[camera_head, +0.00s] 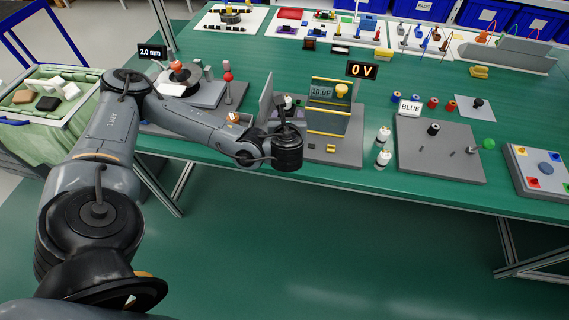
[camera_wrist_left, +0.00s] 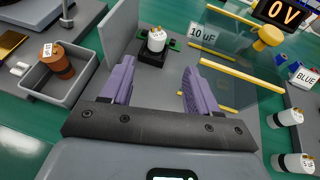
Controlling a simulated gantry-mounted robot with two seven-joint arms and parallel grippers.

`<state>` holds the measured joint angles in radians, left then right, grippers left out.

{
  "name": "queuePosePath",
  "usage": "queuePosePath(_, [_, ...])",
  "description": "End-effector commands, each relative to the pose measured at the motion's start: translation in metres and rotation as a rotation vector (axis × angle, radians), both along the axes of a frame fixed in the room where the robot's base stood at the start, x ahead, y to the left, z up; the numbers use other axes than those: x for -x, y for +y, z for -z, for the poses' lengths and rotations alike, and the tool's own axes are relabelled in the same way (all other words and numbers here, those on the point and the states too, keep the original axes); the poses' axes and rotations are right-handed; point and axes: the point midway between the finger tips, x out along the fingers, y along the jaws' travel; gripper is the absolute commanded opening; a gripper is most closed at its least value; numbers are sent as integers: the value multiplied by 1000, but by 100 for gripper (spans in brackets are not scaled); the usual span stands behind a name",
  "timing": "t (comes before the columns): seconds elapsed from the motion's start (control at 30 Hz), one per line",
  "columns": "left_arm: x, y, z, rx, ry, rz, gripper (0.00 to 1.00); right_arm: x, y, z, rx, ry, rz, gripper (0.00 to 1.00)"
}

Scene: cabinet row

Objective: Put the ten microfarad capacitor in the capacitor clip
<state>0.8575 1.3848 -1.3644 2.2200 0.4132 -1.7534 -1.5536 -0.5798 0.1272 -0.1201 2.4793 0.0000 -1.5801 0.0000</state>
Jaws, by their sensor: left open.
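A white capacitor (camera_wrist_left: 157,40) with brass terminals stands upright in a black clip (camera_wrist_left: 152,56) on the grey station; its printing is too small to read. It also shows in the head view (camera_head: 288,102), partly behind my gripper. A "10 uF" sign (camera_wrist_left: 202,36) is on the clear panel beside it. Two more white capacitors stand to the right, the upper (camera_wrist_left: 285,118) and the lower (camera_wrist_left: 293,162), which seems marked 5 uF. My left gripper (camera_wrist_left: 160,82) is open and empty, its purple fingers apart in front of the clip. My right gripper is not in view.
An orange-brown capacitor (camera_wrist_left: 58,62) lies in a grey bin (camera_wrist_left: 75,92) left of the clip. An upright grey plate (camera_wrist_left: 118,30) and yellow rods (camera_wrist_left: 242,73) flank the clip. A "0 V" display (camera_head: 361,70) stands behind. A grey board (camera_head: 425,160) is to the right.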

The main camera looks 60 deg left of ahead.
Motion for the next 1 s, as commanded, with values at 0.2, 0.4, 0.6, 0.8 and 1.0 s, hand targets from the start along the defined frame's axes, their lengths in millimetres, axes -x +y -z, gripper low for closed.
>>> queuePosePath(0.2, [-7,-77,38,203,-66,66,60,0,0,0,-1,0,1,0])
queuePosePath(0.4, [13,-201,88,660,-182,23,60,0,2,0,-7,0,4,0])
queuePosePath(0.6, [56,-285,116,1163,-305,-301,60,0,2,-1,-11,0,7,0])
queuePosePath(0.8, [100,-300,137,1475,-454,-822,60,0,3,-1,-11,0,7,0])
queuePosePath(1.0, [142,-281,160,1547,-609,-1269,60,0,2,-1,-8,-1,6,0])
